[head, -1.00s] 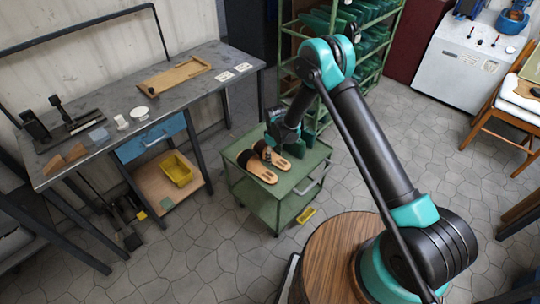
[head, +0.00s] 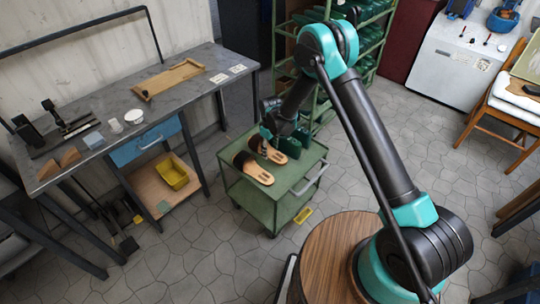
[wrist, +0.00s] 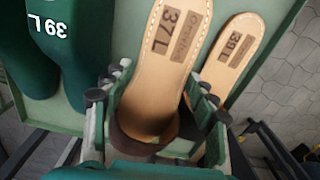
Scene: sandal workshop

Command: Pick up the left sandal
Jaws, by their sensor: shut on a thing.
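A tan sandal marked 37 L (wrist: 172,70), with a dark brown strap, lies between the fingers of my gripper (wrist: 155,112) in the wrist view. My gripper is shut on it. In the head view my gripper (head: 272,132) is at the strap end of the right-hand sandal (head: 277,155), over the green cart. Whether this sandal clears the cart top is hard to tell.
The green cart (head: 290,185) also bears green shoe lasts, one marked 39 L (wrist: 55,70). A green rack (head: 385,45) stands behind. A grey workbench (head: 190,92) with a wooden tray (head: 170,78) is at left.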

